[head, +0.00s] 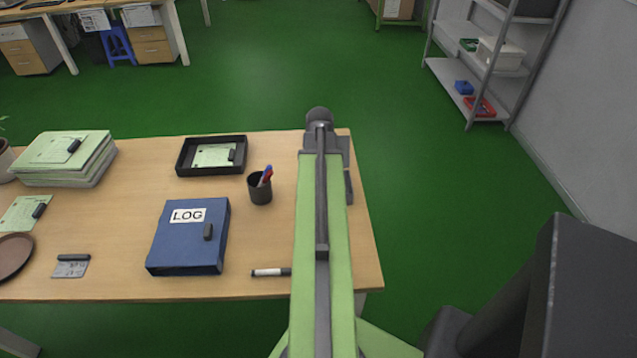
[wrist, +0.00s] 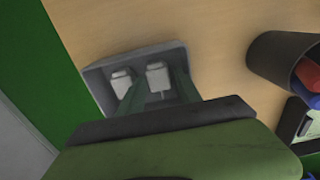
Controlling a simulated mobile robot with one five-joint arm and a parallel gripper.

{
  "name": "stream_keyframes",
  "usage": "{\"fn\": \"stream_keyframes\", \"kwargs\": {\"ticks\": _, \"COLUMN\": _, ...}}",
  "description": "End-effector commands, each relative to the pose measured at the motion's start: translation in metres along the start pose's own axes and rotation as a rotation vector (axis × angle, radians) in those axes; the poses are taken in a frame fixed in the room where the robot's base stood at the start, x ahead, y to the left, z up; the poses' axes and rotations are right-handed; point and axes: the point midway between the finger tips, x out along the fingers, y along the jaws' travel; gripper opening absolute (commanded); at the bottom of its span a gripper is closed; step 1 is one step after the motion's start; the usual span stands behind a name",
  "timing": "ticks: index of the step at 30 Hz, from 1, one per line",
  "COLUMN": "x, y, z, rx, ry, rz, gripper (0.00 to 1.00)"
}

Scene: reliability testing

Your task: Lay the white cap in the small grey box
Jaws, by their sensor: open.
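The small grey box (wrist: 176,48) lies on the wooden table near its edge in the wrist view. In the head view a part of the box (head: 348,185) shows at the table's right side, mostly hidden behind my arm. My gripper (wrist: 140,79) is open, its two pale fingertips apart over the inside of the box. I cannot make out the white cap in either view; the fingers and my arm hide part of the box's inside. My fingertips are hidden in the head view.
A dark pen cup (head: 260,190) with pens stands left of my arm; it is close to the box in the wrist view (wrist: 270,62). A black tray (head: 183,157), a blue LOG binder (head: 180,245) and a marker (head: 268,272) lie further left. Green floor is right of the table.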

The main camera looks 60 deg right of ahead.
Motion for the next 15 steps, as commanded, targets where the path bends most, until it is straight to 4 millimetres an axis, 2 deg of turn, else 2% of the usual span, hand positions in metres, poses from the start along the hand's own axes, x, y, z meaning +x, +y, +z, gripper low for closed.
{"fn": "stream_keyframes", "kwargs": {"ticks": 1, "x": -0.018, "y": 0.000, "z": 0.000, "rx": 0.000, "ry": 0.000, "rz": 0.000, "gripper": 0.41}}
{"fn": "stream_keyframes", "kwargs": {"ticks": 9, "x": -0.080, "y": -0.001, "z": 0.000, "rx": -0.001, "ry": 0.000, "rz": 0.000, "gripper": 0.41}}
{"fn": "stream_keyframes", "kwargs": {"ticks": 12, "x": -0.098, "y": -0.001, "z": 0.000, "rx": -0.002, "ry": 0.000, "rz": 0.000, "gripper": 0.41}}
{"fn": "stream_keyframes", "kwargs": {"ticks": 15, "x": -0.106, "y": -0.001, "z": 0.000, "rx": -0.002, "ry": 0.000, "rz": 0.000, "gripper": 0.41}}
